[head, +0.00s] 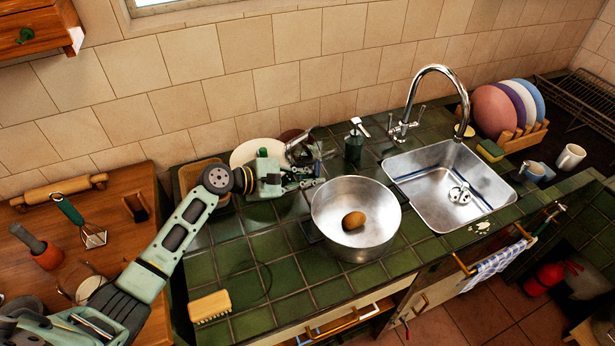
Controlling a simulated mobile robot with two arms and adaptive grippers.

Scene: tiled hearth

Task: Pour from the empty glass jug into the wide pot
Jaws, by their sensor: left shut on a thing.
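The wide pot (330,228) is a silver metal pot standing upright on the green tiled counter, with one brown, potato-like thing (354,221) in it. My left gripper (316,176) is at the back left of the pot, just above its rim level in the picture. It is shut on what looks like the clear glass jug (299,150), whose shiny, see-through outline shows behind the fingers. The jug's shape is partly hidden, and I cannot tell its exact tilt. No stream shows between jug and pot. My right gripper is out of view.
A soap dispenser (354,142) stands behind the pot. The sink (422,183) with its tall tap (415,95) lies to the right. A plate rack (523,136) is beyond it. A brush (210,306) lies at the front left. The counter left of the pot is mostly clear.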

